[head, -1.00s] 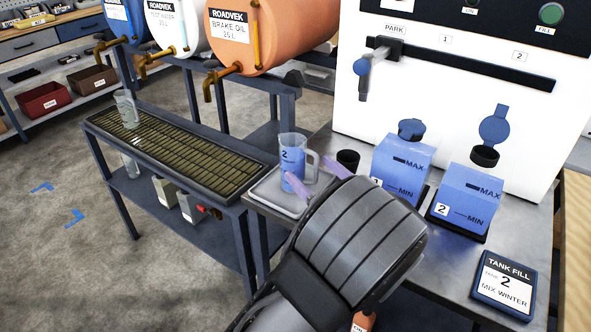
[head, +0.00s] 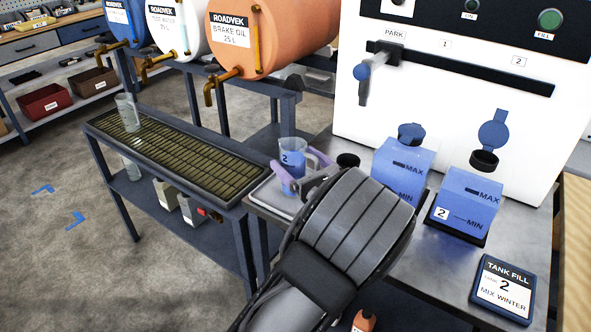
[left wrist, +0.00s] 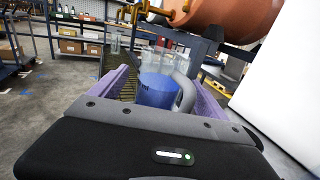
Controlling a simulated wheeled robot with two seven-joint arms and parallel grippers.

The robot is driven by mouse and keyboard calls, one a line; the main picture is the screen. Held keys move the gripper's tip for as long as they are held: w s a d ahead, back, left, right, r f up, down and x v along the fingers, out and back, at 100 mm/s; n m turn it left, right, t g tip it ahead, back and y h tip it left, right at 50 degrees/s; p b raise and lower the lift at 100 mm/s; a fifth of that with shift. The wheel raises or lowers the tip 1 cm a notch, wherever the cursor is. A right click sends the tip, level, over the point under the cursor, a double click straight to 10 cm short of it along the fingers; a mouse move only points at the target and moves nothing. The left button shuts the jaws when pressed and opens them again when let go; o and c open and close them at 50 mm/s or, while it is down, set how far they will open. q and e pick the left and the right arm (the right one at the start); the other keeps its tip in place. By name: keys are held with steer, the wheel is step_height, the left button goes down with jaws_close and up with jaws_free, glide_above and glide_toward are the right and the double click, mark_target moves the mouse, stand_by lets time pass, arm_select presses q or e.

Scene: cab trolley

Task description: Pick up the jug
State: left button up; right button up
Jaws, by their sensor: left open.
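The clear jug (head: 292,158), marked 2 and part full of blue liquid, stands upright on a pale tray (head: 262,196) at the left end of the metal bench. My left gripper (head: 298,164) is open, its purple fingers on either side of the jug. In the left wrist view the jug (left wrist: 157,88) stands between the two spread fingers, its handle on the right, near the right finger. My wrist hides part of the bench and tray. My right gripper is not in view.
A small black cup (head: 347,160) stands right of the jug. Two blue tanks (head: 402,165) (head: 466,205) stand farther right before the white machine. Left is a grated drip tray (head: 180,150) with another clear jug (head: 127,112), below several drums.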

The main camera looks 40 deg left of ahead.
arm_select(q)
steer(key=shift+w+a, duration=0.2)
steer(key=shift+a, duration=0.35)
steer(key=shift+c, duration=0.4)
steer(key=c, duration=1.5)
